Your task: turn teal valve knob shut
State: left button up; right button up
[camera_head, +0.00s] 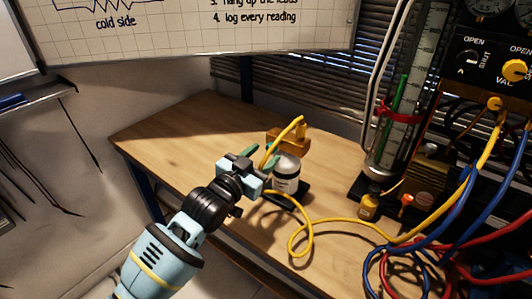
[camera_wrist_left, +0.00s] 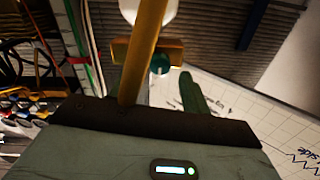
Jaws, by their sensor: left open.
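The teal valve knob (camera_wrist_left: 160,64) sits at the front of a brass valve block (camera_wrist_left: 174,50) in the left wrist view. In the head view the brass block (camera_head: 297,137) tops a white and grey canister (camera_head: 287,173) on the wooden bench; the knob is hard to make out there. My left gripper (camera_head: 262,158) is open, close beside the canister's top. One green finger (camera_wrist_left: 192,93) shows just below and right of the knob; the other is hidden, probably behind the yellow hose. I cannot tell whether the fingers touch the knob. My right gripper is out of view.
A yellow hose (camera_head: 293,244) loops over the bench and crosses close in front of the wrist camera. The bench (camera_head: 190,130) is clear at left.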

pick_arm(q)
jog(key=shift+x, duration=1)
jog(key=c, duration=1)
